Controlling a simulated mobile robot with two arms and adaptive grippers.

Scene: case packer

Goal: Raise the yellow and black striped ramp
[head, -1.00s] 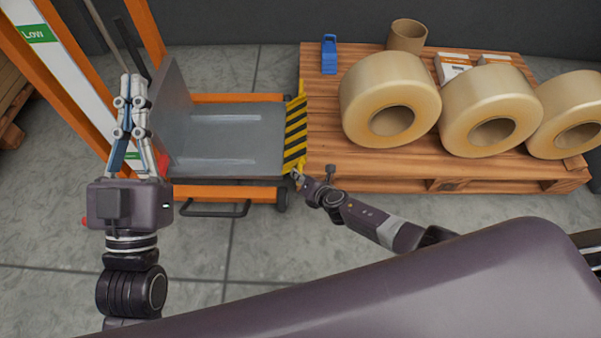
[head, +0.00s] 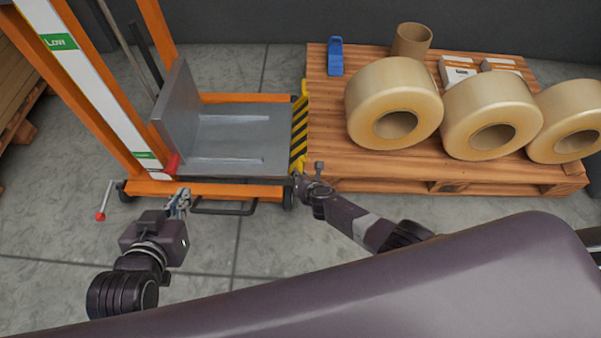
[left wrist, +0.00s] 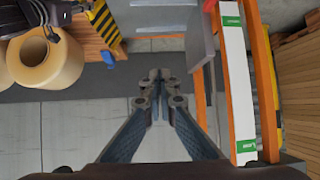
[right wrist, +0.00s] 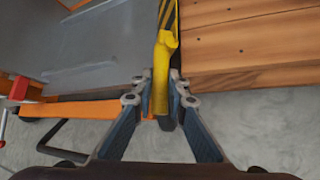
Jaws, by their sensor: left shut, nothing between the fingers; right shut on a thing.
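The yellow and black striped ramp (head: 299,130) stands on edge between the lift's grey platform (head: 237,138) and the wooden pallet. My right gripper (head: 300,178) is shut on the ramp's near yellow end. The right wrist view shows its fingers (right wrist: 162,95) around the yellow edge (right wrist: 162,65). My left gripper (head: 182,193) is shut and empty, in front of the orange lift frame (head: 220,188). The left wrist view shows its fingertips (left wrist: 158,78) together, with the ramp (left wrist: 103,22) at upper left.
The wooden pallet (head: 325,110) carries several large tape rolls (head: 395,100), a cardboard tube (head: 411,40), small boxes and a blue object (head: 335,56). A red-tipped crank handle (head: 103,205) stands left of my left gripper. Grey floor is clear in front.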

